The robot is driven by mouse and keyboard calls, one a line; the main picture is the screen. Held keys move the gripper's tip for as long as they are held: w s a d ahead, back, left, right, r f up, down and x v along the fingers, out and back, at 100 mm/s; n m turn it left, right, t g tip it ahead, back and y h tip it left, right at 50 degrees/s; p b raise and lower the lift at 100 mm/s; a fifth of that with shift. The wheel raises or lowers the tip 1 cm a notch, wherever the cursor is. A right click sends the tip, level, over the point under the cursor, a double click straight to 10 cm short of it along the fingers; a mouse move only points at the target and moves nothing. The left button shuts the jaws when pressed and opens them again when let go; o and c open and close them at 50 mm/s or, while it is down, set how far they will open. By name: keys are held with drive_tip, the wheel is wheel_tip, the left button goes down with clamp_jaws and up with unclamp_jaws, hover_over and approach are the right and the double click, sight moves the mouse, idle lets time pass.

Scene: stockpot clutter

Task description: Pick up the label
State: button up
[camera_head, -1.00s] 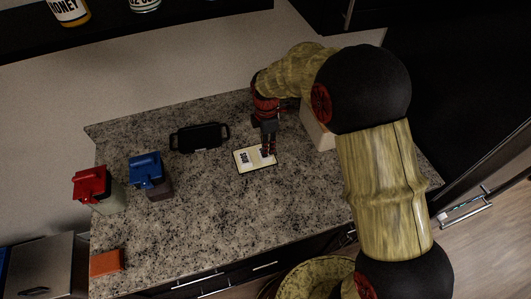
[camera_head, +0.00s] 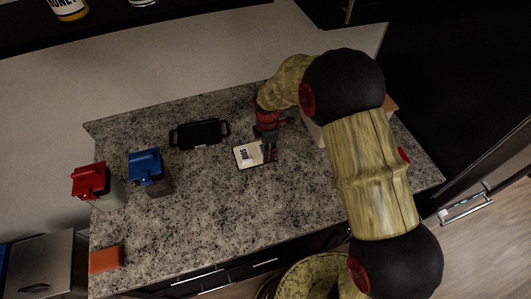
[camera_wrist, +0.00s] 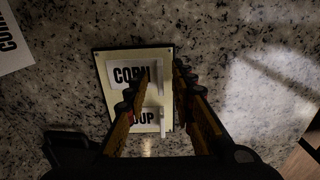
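A cream board with a dark border (camera_head: 240,162) lies on the granite counter, and it also shows in the wrist view (camera_wrist: 101,67). Two white labels lie on it: one printed "CORN" (camera_wrist: 128,75) and one whose print, partly hidden, ends in "OUP" (camera_wrist: 146,119). Each has a narrow white strip standing at its right side. My gripper (camera_wrist: 155,82) is over the board with its fingers apart, one on each side of the CORN label's middle and strip. It also shows at the board's right end in the head view (camera_head: 270,155). I cannot tell whether the fingertips touch anything.
A white surface printed "CORN" (camera_wrist: 12,42) shows at the wrist view's upper left. A black tray (camera_head: 199,134), a blue-lidded container (camera_head: 150,172), a red-lidded container (camera_head: 97,184) and an orange-brown block (camera_head: 105,260) stand on the counter.

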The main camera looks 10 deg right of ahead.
clamp_jaws()
drive_tip(key=shift+r, duration=0.1)
